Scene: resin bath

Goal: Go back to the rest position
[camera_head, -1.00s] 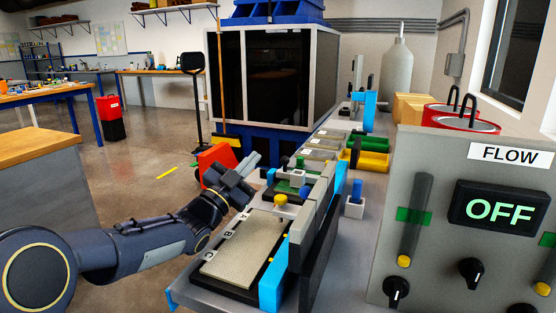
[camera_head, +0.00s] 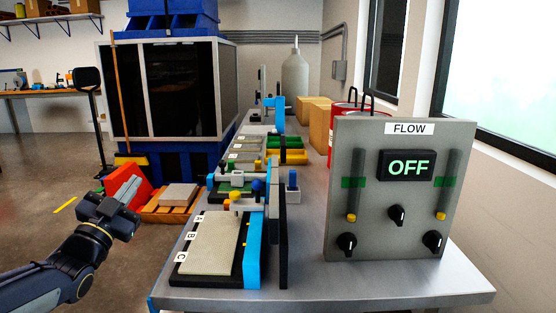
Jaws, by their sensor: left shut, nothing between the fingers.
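My left gripper (camera_head: 127,192) is at the left of the head view, raised beside the left edge of the metal bench (camera_head: 310,270). Its fingers are shut and hold nothing. It is apart from the bench and from the plate lettered A, B, C (camera_head: 208,243), which lies in a black tray at the bench's near left. My right gripper does not show.
A grey flow panel (camera_head: 385,235) reading OFF stands on the bench at right. Blue fixtures (camera_head: 254,254) and green and yellow trays (camera_head: 285,157) line the bench. A large dark cabinet (camera_head: 180,90) stands behind. Open floor lies at left (camera_head: 40,165).

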